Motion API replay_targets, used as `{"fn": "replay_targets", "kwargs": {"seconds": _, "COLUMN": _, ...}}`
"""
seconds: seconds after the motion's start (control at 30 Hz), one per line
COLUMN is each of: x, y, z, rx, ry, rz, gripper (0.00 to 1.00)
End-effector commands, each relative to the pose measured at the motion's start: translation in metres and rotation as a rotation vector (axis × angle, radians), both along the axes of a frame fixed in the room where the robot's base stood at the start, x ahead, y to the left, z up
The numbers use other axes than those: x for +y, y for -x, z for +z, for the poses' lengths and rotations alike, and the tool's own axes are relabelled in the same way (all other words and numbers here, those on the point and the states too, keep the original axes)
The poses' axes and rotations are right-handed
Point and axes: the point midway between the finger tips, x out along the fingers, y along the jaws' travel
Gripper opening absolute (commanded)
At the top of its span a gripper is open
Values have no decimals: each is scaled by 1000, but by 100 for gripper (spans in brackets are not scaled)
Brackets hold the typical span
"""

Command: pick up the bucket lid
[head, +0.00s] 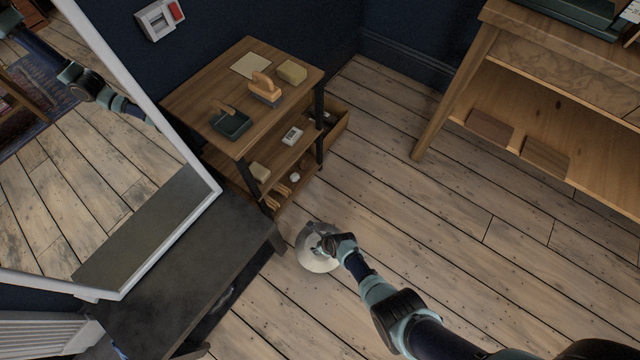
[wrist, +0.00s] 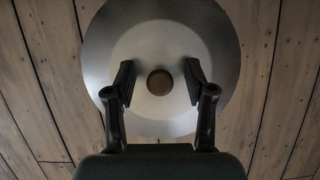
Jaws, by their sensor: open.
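The bucket lid (wrist: 160,35) is a round, shiny metal disc with a small brown knob (wrist: 160,82) at its centre. In the head view the lid (head: 316,262) appears low over the wooden floor, in front of the small shelf unit; whether it rests directly on the floor is hidden. My gripper (wrist: 159,85) is above the lid, with its two dark fingers apart on either side of the knob. A gap shows between each finger and the knob. In the head view my gripper (head: 328,244) covers the middle of the lid.
A small wooden shelf unit (head: 205,97) with brushes and a dustpan stands behind the lid. A dark bench (head: 190,270) and a large mirror (head: 120,180) are at left. A wooden table (head: 470,80) is at upper right. The plank floor to the right is clear.

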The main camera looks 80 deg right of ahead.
Motion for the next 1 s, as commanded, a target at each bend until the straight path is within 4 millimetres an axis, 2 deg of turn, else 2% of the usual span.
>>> {"fn": "replay_targets", "kwargs": {"seconds": 0.17, "x": 0, "y": 0, "z": 2, "rx": 0, "ry": 0, "rz": 0, "gripper": 55}}
{"fn": "replay_targets", "kwargs": {"seconds": 0.5, "x": 0, "y": 0, "z": 2, "rx": 0, "ry": 0, "rz": 1, "gripper": 0}}
{"fn": "replay_targets", "kwargs": {"seconds": 0.83, "x": 0, "y": 0, "z": 3, "rx": -1, "ry": 1, "rz": 1, "gripper": 0}}
{"fn": "replay_targets", "kwargs": {"seconds": 1.0, "x": 0, "y": 0, "z": 17, "rx": -2, "ry": 1, "rz": 1, "gripper": 0}}
